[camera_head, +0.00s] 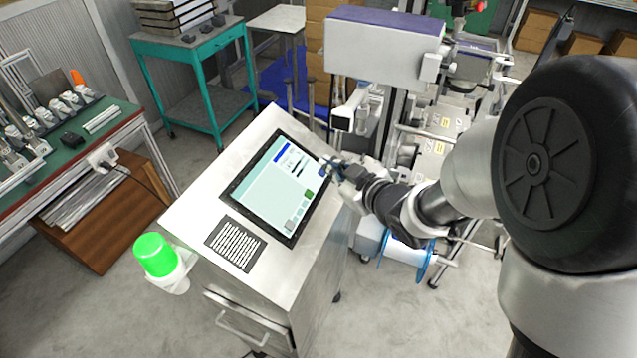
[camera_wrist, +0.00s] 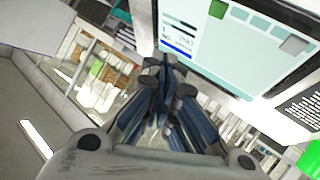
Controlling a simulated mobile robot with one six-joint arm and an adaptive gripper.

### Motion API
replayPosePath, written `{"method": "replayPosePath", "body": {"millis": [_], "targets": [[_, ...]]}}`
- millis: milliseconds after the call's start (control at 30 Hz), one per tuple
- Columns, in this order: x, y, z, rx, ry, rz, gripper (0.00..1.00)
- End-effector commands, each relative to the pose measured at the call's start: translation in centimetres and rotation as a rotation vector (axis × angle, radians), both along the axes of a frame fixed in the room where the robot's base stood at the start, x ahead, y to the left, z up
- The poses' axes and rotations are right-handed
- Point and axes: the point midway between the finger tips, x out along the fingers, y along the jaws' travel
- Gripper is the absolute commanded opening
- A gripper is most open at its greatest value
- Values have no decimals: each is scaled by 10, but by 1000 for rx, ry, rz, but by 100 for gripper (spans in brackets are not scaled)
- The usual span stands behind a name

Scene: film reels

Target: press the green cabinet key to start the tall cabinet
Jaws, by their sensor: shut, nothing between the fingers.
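The touchscreen (camera_head: 265,195) lies on the sloped top of a pale metal cabinet (camera_head: 190,213). A small green key (camera_head: 309,194) shows near the screen's right edge, in a row with paler keys. The green key also shows at the top of the wrist view (camera_wrist: 217,9). My gripper (camera_head: 329,167) is at the screen's upper right edge, close to the green key. In the wrist view my gripper (camera_wrist: 166,68) is shut and empty, its tips seen beside the screen's frame and apart from the green key in the picture. I cannot tell how high the tips are above the surface.
A green lamp (camera_head: 155,254) is mounted on the cabinet's left side. A dark slotted grille (camera_head: 236,243) lies below the screen. A machine with a purple-topped box (camera_head: 385,45) stands behind my arm. A teal cart (camera_head: 200,45) stands behind; open floor lies between.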

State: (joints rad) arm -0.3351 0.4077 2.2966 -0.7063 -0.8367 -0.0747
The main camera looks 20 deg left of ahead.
Motion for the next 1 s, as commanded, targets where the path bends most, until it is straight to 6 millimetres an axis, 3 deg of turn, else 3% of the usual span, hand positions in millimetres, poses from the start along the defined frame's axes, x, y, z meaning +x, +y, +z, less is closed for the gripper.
{"method": "replayPosePath", "body": {"millis": [267, 800, 1000], "targets": [[0, 2, -6, -1, 0, 0, 0], [3, 36, -68, -1, 0, 0, 0], [4, 42, -76, -1, 1, -3, 0]]}}
